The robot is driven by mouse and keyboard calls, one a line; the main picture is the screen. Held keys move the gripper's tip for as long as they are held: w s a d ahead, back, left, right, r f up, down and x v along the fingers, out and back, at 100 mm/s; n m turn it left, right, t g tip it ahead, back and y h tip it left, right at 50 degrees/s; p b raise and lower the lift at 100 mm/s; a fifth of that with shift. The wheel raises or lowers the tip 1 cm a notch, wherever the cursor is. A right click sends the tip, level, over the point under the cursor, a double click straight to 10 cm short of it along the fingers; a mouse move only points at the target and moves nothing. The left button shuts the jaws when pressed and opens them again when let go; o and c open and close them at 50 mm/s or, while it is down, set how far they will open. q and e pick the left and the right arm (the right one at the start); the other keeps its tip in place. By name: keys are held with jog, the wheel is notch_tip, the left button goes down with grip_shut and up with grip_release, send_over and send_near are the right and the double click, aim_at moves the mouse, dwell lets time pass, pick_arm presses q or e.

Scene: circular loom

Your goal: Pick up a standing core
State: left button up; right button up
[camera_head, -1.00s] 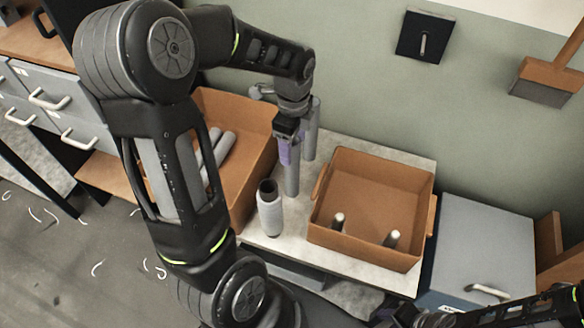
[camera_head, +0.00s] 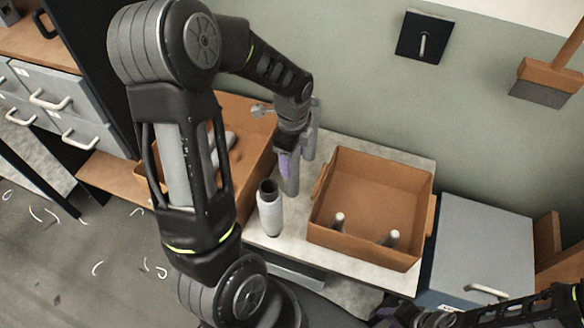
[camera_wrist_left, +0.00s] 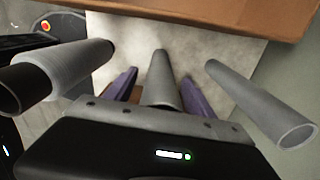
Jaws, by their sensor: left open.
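A plain grey core (camera_head: 291,184) stands upright on the pale tabletop. My left gripper (camera_head: 284,165) is open above the table at this core's upper part. In the left wrist view the core (camera_wrist_left: 162,75) rises between the two purple fingers of my left gripper (camera_wrist_left: 160,92), with gaps visible on both sides. A second grey core (camera_head: 312,132) stands behind, and shows at the right of the wrist view (camera_wrist_left: 258,103). A thicker, pale wound core (camera_head: 270,215) with a dark open top stands in front, at the left of the wrist view (camera_wrist_left: 65,68). My right gripper (camera_head: 405,317) is only partly visible at the bottom edge.
A brown bin (camera_head: 372,166) holding two small pale-topped pieces stands right of the cores. Another brown bin (camera_head: 258,128) with grey tubes is at the left, partly behind my left arm. A grey cabinet (camera_head: 487,240) stands further right. The wall is close behind the table.

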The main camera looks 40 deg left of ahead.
pick_arm(q)
grip_shut()
dwell(0.6)
